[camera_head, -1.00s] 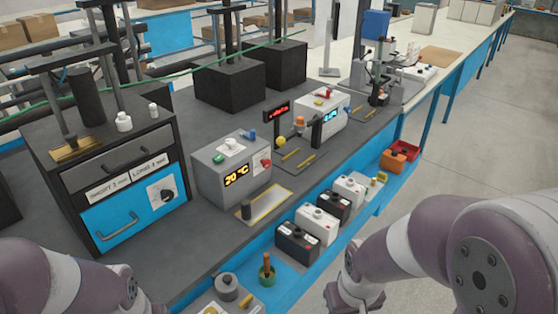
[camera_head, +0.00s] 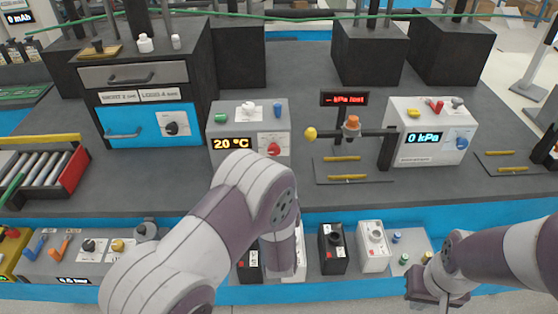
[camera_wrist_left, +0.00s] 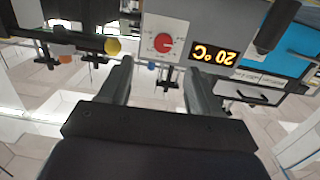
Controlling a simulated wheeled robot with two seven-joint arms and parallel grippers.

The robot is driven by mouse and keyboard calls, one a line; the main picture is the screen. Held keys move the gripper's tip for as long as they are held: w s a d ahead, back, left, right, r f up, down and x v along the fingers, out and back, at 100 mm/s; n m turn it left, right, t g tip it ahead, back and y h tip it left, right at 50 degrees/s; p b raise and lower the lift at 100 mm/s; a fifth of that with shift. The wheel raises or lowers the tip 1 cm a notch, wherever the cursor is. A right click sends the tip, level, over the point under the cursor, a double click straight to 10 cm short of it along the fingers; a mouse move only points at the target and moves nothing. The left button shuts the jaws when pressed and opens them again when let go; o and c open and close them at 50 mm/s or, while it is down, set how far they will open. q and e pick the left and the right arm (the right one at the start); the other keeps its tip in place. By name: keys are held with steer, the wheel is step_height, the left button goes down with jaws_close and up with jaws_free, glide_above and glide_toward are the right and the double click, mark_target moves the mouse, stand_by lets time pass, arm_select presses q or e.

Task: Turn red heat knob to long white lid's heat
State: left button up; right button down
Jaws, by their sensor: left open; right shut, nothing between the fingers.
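The red heat knob (camera_head: 274,149) is on the front of a grey box (camera_head: 220,160) whose display (camera_head: 232,143) reads 20 °C. In the left wrist view the box is upside down, with the red knob (camera_wrist_left: 163,43) beyond my fingertips. My left gripper (camera_wrist_left: 160,80) is open, empty and apart from the knob; my arm hides it in the head view. My right gripper (camera_head: 437,298) is shut and empty at the lower right. Label plates (camera_head: 140,96) read SHORT and LONG.
A black dial (camera_head: 172,128) is on the cabinet's blue drawer. A 0 kPa box (camera_head: 430,140) and a stand with an orange knob (camera_head: 351,124) are to the right. The grey bench before the heat box is clear.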

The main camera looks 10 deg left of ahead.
arm_select(q)
steer(key=p, duration=0.1)
glide_toward(274, 151)
steer(key=w, duration=0.1)
steer(key=shift+t+y, duration=0.3)
steer(key=shift+t, duration=0.1)
steer(key=x, duration=0.6)
steer(key=shift+w+f+p, duration=0.35)
steer(key=shift+p, duration=0.05)
steer(key=shift+w+a, duration=0.25)
steer(key=shift+c, duration=0.3)
steer(key=shift+d, duration=0.1)
steer(key=c, duration=0.9)
